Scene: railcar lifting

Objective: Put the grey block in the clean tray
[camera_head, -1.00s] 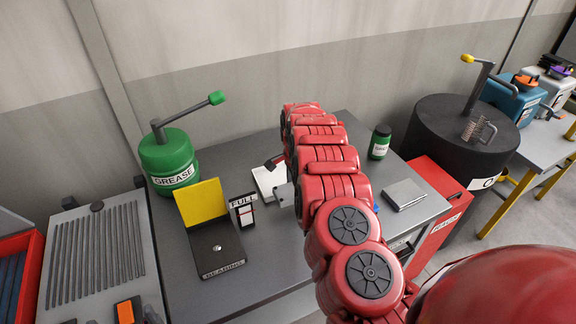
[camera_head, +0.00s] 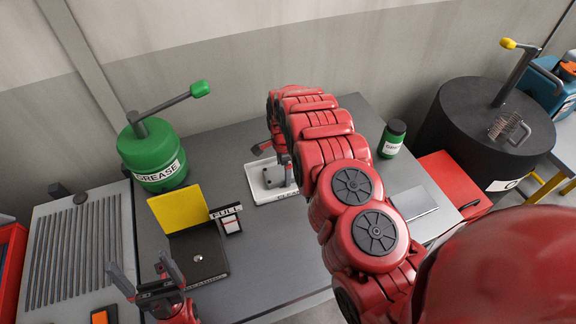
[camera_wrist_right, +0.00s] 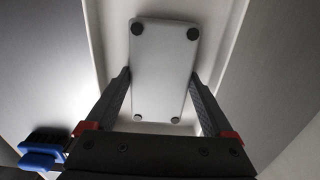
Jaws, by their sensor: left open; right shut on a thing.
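The clean tray (camera_head: 258,196) is a shallow white tray on the grey bench, partly hidden behind my right arm in the head view. The grey block (camera_wrist_right: 162,60) is a pale slab with dark round studs near its corners. My right gripper (camera_wrist_right: 160,82) is shut on it, one finger on each long side. In the head view the block (camera_head: 273,175) shows over the tray's inside; I cannot tell whether it touches the floor. My left gripper (camera_head: 146,272) is open and empty, low at the left, in front of the yellow-backed black bearing stand.
A green grease pump (camera_head: 152,155) stands at the back left. The bearing stand (camera_head: 190,245) and a FULL card holder (camera_head: 228,222) are left of the tray. A black drum (camera_head: 480,135) stands beyond.

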